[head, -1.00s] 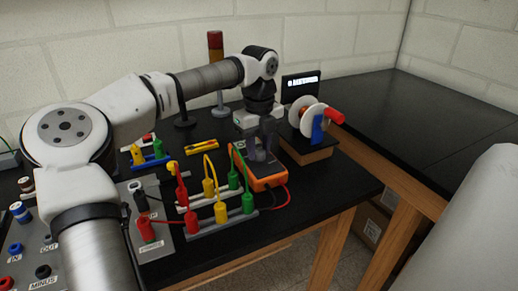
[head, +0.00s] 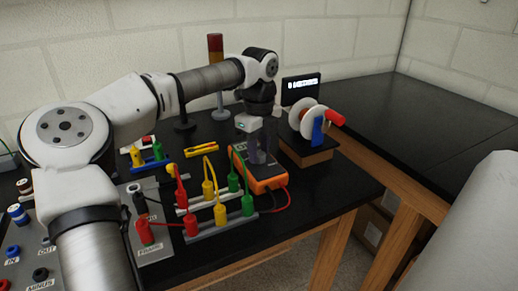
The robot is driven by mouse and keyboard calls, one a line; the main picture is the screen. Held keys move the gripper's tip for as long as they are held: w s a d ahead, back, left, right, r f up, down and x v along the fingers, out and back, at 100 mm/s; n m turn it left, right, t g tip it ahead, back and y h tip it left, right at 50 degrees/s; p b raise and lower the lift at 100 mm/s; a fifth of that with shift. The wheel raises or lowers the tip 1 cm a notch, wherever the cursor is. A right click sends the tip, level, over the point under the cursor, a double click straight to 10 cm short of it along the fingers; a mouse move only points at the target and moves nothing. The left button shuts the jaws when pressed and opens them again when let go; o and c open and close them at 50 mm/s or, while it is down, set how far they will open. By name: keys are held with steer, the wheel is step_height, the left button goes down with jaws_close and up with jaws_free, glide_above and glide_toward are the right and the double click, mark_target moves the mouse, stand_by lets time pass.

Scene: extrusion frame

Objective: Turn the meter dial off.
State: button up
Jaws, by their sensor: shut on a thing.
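The orange and dark grey meter (head: 268,181) lies on the black bench, right of the coloured plugs. My gripper (head: 258,158) points down over the meter's face, with its fingers at the face and shut on the dial there. The dial is hidden behind the fingers, so its setting cannot be read. A red lead runs from the meter's near end.
Racks of red, yellow and green plugs (head: 220,214) with leads stand left of the meter. A spool device with a red handle (head: 335,117) and a small display (head: 301,86) stand behind right. A red-amber stack light (head: 216,48) stands behind. The right bench (head: 455,130) is clear.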

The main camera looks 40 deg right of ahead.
mark_target(259, 154)
steer(key=o, duration=1)
step_height(259, 154, up, 14)
steer(key=shift+f, duration=0.1)
